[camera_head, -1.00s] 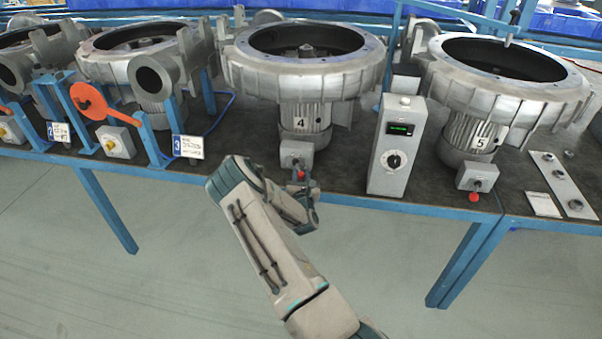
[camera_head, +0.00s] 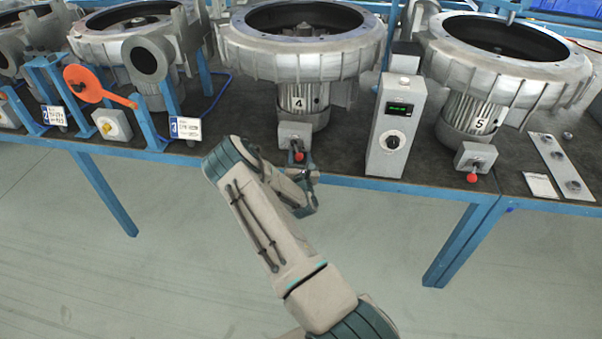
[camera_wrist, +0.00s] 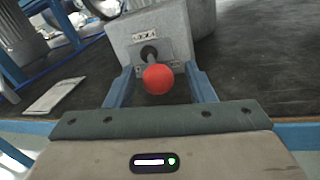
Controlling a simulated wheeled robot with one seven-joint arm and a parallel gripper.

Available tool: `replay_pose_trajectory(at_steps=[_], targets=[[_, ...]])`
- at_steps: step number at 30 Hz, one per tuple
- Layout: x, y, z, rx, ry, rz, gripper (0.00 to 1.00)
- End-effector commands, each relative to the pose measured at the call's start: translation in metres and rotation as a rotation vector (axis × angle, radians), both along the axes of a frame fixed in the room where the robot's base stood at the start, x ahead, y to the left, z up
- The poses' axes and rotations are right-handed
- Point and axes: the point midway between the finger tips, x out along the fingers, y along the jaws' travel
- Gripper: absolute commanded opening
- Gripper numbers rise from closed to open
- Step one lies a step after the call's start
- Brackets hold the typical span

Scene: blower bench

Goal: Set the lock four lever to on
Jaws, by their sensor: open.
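The lock four lever (camera_head: 299,156) is a short lever with a red ball end on a grey switch box (camera_head: 294,134) below the blower marked 4 (camera_head: 298,98). In the wrist view the red ball (camera_wrist: 158,79) points toward the camera, with the grey box (camera_wrist: 150,28) behind it. My gripper (camera_wrist: 161,84) is open, with one blue finger on each side of the red ball. No contact between finger and ball is visible. In the head view my gripper (camera_head: 308,178) is just below and beside the lever, partly hidden by my wrist.
A grey control box (camera_head: 394,130) with a display and dial stands right of switch four. Blower 5's box (camera_head: 476,157) has a similar red-ended lever. An orange disc handle (camera_head: 84,84) is at left. The floor in front of the bench (camera_head: 350,182) is clear.

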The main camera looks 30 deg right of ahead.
Motion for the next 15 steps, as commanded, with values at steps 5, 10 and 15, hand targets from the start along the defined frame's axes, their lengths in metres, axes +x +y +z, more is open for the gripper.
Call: replay_pose_trajectory(at_steps=[5, 10, 15], targets=[[-0.029, 0.013, -0.002, 0.001, 0.003, 0.000, 0.49], [-0.060, 0.026, -0.002, 0.001, 0.003, 0.000, 0.49], [-0.089, 0.038, -0.001, 0.000, 0.002, -0.001, 0.49]])
